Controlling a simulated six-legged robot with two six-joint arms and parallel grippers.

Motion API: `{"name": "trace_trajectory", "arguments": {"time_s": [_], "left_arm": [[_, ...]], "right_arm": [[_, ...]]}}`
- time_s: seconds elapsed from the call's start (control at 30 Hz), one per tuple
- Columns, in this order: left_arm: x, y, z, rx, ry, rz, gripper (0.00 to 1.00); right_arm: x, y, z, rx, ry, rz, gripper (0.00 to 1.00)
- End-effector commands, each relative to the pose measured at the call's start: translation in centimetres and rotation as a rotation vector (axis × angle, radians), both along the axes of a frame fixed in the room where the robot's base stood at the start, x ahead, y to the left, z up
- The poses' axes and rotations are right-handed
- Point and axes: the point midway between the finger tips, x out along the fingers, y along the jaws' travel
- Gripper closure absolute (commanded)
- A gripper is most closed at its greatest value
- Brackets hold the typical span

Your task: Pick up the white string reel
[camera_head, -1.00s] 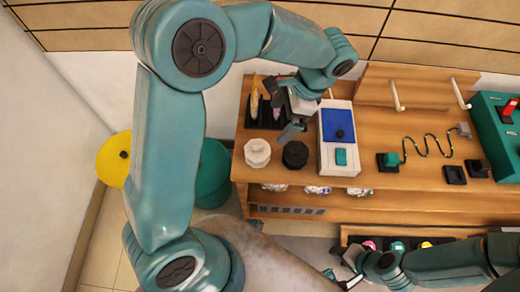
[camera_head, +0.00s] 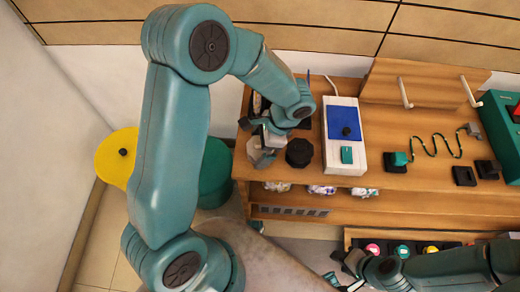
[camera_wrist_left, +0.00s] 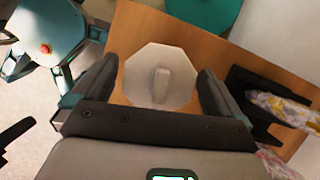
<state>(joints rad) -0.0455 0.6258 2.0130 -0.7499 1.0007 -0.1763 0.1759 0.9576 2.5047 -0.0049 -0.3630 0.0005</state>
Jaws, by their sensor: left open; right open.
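The white string reel (camera_head: 254,153), an octagonal white piece, stands near the left front of the wooden desk, partly hidden by my left gripper. In the left wrist view the reel (camera_wrist_left: 160,76) shows from above with a raised bar at its middle. My left gripper (camera_head: 262,145) is open over the reel. In the wrist view its two fingers are on either side of the reel, with small visible gaps; I cannot tell how far above it they are. My right gripper (camera_head: 342,274) is low at the front, open and apart from the reel.
A black octagonal piece (camera_head: 299,152) stands just right of the reel. A white box with a blue panel (camera_head: 342,123) is further right, then a wavy green wire (camera_head: 432,146). Green (camera_head: 214,170) and yellow (camera_head: 117,158) round items stand left of the desk.

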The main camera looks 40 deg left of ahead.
Motion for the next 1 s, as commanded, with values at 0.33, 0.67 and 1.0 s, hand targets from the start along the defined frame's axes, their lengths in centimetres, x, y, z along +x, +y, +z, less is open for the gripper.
{"name": "trace_trajectory", "arguments": {"time_s": [0.33,0.67,1.0], "left_arm": [[0.0,0.0,0.0,0.0,0.0,0.0,0.46],[0.0,0.0,0.3,0.0,0.0,0.001,0.46],[0.1,0.0,5.4,0.001,-0.005,0.0,0.46]], "right_arm": [[0.0,0.0,0.0,0.0,0.0,0.0,0.57],[0.0,0.0,0.1,0.0,0.0,0.0,0.57],[0.0,0.0,1.4,0.0,0.0,0.0,0.57]]}}
